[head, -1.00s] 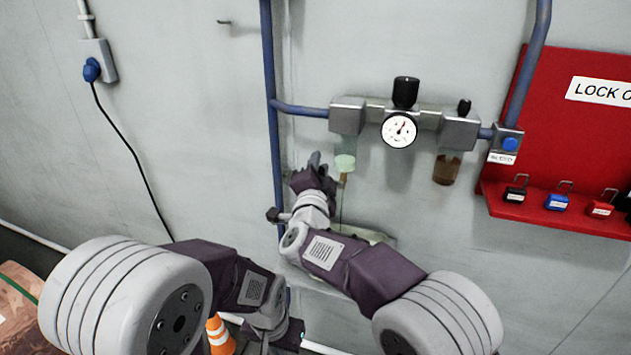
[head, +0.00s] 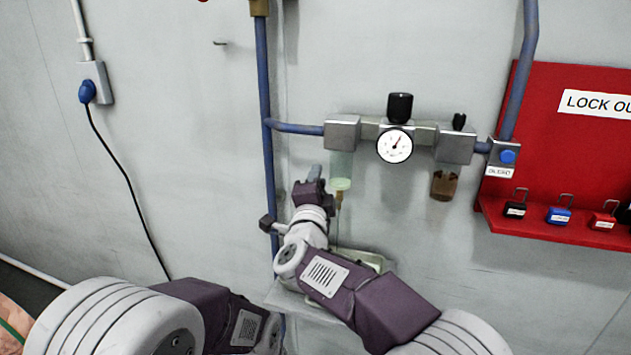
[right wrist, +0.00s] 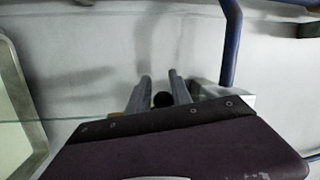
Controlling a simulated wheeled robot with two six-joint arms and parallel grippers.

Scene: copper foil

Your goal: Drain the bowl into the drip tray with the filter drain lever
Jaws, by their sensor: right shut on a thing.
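The filter bowl (head: 341,164) is a pale green, see-through cup with a yellowish lower end. It hangs under the left block of the regulator unit on the wall. A brass-coloured drain piece (head: 339,197) and a thin tube lead down from it. The drip tray (head: 374,257) is pale green and sits lower down, partly behind my right arm. My right gripper (head: 313,175) is just left of the bowl. In the right wrist view its fingers (right wrist: 160,90) are shut on a small dark round thing (right wrist: 163,99), possibly the drain lever. My left gripper is out of view.
A pressure gauge (head: 394,146) and a second, brown bowl (head: 444,185) are to the right. A blue pipe (head: 266,100) with a dark handle (head: 268,223) runs left of my right gripper. The red lockout board (head: 570,110) holds several padlocks.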

